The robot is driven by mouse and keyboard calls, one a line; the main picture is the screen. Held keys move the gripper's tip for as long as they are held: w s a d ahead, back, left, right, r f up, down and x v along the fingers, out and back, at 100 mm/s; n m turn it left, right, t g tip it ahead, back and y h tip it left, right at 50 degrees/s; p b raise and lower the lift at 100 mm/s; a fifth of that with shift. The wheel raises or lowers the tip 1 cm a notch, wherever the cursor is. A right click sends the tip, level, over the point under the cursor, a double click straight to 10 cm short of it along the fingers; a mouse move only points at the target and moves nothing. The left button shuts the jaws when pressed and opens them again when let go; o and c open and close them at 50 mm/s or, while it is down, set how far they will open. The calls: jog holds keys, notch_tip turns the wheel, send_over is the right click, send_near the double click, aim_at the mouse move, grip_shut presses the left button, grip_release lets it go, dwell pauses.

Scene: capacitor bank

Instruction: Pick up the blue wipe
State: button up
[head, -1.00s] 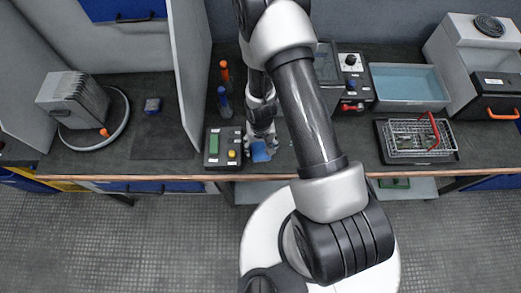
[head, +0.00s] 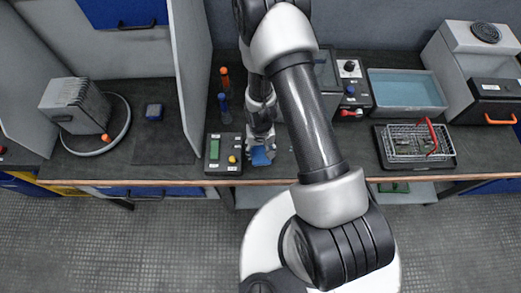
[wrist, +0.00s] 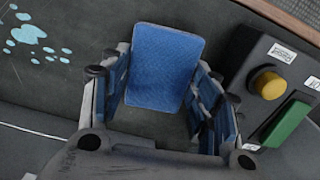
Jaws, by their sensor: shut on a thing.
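The blue wipe (head: 261,157) is at the workbench's front part, just right of the control box, under the end of my arm. In the head view my gripper (head: 262,143) is small and partly covers the wipe. I cannot tell whether the wipe touches the bench.
The control box (wrist: 285,90) with yellow knob and green display stands close to the right finger. Pale blue spots (wrist: 30,34) lie on the dark bench. Orange-topped and blue bottles (head: 224,108) stand behind. A wire basket (head: 405,143) and water tray (head: 405,90) are right.

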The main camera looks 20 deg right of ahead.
aim_at(260, 152)
notch_tip(260, 152, up, 19)
jog(key=p, duration=0.5)
jog(key=shift+f, duration=0.15)
